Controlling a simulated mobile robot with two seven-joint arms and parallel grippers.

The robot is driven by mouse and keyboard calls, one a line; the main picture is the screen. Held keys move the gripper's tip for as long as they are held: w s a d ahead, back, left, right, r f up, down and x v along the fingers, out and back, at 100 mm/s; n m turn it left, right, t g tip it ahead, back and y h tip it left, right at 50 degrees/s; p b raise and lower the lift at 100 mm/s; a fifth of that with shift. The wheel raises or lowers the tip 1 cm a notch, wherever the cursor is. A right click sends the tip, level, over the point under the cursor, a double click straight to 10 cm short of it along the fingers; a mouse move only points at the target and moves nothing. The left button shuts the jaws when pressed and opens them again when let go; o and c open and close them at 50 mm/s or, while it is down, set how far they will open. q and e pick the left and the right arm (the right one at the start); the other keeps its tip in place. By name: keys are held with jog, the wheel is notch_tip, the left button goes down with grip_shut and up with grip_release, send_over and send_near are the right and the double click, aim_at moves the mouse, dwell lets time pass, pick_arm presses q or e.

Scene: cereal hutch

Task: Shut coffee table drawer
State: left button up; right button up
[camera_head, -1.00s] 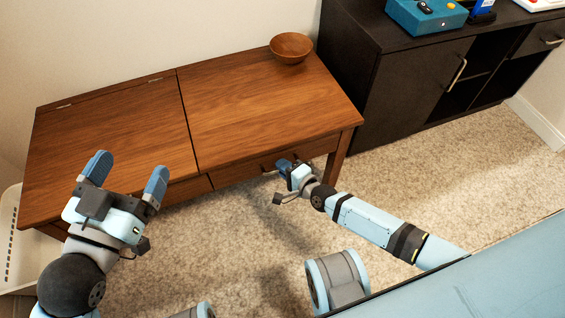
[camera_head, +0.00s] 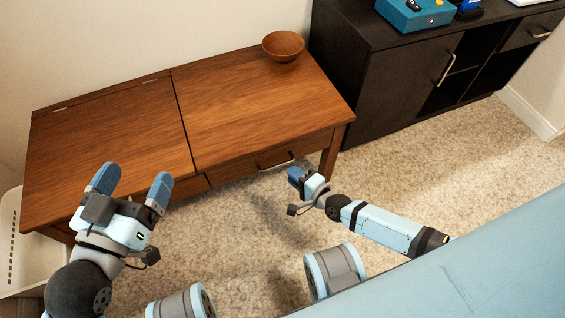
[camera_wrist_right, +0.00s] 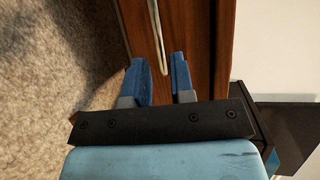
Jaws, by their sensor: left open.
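The wooden coffee table (camera_head: 245,105) stands against the wall. Its right drawer front (camera_head: 240,170) looks flush with the table's front edge, with no visible gap. The drawer's metal handle (camera_head: 275,162) also shows in the right wrist view (camera_wrist_right: 157,35). My left gripper (camera_head: 134,180) is open and empty near the table's front left.
A wooden bowl (camera_head: 283,46) sits on the table's back right corner. A dark cabinet (camera_head: 390,95) stands to the right of the table. A white perforated basket (camera_head: 12,245) is at the left edge. Carpet (camera_head: 440,150) is clear in front of the cabinet.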

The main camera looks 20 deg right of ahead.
pick_arm(q)
jog(key=shift+s+d+f+n+g+p, duration=0.4)
jog(key=shift+s+f+n+g+p, duration=0.15)
jog(key=shift+s+n+p, duration=0.2)
pick_arm(e)
jog(key=v, duration=0.6)
jog(key=shift+s+d, duration=0.15)
jog(key=shift+s, duration=0.2)
pick_arm(q)
jog(key=shift+r, duration=0.15)
